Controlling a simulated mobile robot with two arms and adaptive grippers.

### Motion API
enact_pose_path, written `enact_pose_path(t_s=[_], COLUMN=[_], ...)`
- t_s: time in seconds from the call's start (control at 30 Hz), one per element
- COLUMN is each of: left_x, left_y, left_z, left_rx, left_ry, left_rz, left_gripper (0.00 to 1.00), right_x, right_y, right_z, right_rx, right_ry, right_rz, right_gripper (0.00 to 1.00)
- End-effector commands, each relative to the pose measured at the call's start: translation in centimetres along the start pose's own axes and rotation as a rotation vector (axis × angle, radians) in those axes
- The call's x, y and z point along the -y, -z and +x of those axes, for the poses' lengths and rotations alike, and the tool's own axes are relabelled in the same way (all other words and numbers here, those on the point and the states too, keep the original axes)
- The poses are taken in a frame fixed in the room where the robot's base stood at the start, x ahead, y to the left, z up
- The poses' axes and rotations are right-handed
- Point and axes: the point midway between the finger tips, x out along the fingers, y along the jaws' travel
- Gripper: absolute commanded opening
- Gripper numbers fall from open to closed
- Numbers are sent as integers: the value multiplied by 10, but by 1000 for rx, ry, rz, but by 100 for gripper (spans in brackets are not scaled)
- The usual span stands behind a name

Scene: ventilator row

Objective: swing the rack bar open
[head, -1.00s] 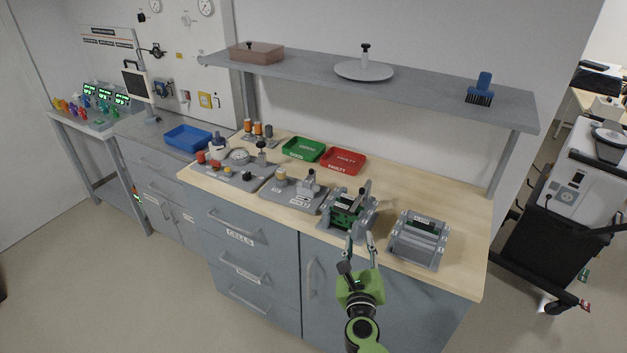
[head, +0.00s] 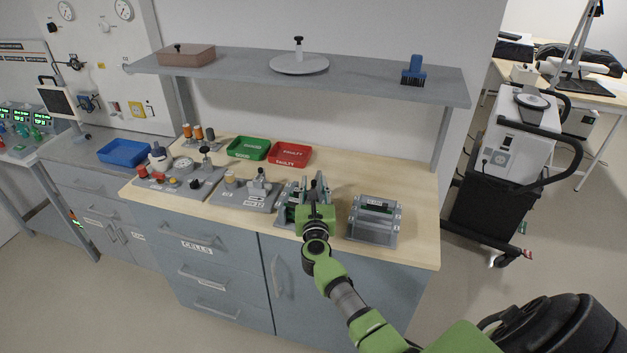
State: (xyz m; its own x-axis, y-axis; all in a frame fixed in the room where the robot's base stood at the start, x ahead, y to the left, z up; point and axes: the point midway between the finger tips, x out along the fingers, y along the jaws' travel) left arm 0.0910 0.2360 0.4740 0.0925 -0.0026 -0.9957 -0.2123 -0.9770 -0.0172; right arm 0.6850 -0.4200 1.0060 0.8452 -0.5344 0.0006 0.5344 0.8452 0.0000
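A grey fixture (head: 286,213) with a green part stands near the front edge of the bench. To its right stands a grey rack (head: 373,229) with a dark labelled strip across its top; it looks closed. I cannot tell for sure which of the two carries the rack bar. My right gripper (head: 315,190) is over the right part of the fixture with the green part and hides some of it. Its fingers are small and blend with the fixture, so touch and opening are unclear. My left gripper is not in view.
Left of the fixture are a grey plate with small devices (head: 243,197), a green tray (head: 248,157), a red tray (head: 289,163) and a blue tray (head: 124,162). A shelf (head: 230,68) hangs above. The wood top (head: 400,180) behind the rack is clear.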

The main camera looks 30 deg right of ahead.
Motion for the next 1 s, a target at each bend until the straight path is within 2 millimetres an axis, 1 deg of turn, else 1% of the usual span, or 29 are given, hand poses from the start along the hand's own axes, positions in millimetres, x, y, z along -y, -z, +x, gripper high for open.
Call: enact_pose_path(t_s=[0.03,0.1,0.2,0.5,0.53,0.63,1.0], left_x=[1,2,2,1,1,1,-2], left_y=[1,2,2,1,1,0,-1], left_z=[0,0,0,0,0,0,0], left_rx=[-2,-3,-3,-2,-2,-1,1], left_ry=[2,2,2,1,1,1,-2], left_rz=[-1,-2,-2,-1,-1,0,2], left_gripper=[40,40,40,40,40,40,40], right_x=[-1,-1,0,0,0,0,2], right_y=[0,0,1,0,0,1,2], right_z=[6,12,17,19,19,19,18], right_rx=[0,1,-1,-1,-1,-1,-2], right_ry=[-1,-2,-1,-1,-1,-1,-27], right_rz=[-1,-2,-1,0,0,0,-2], right_gripper=[29,29,29,29,26,0,0])
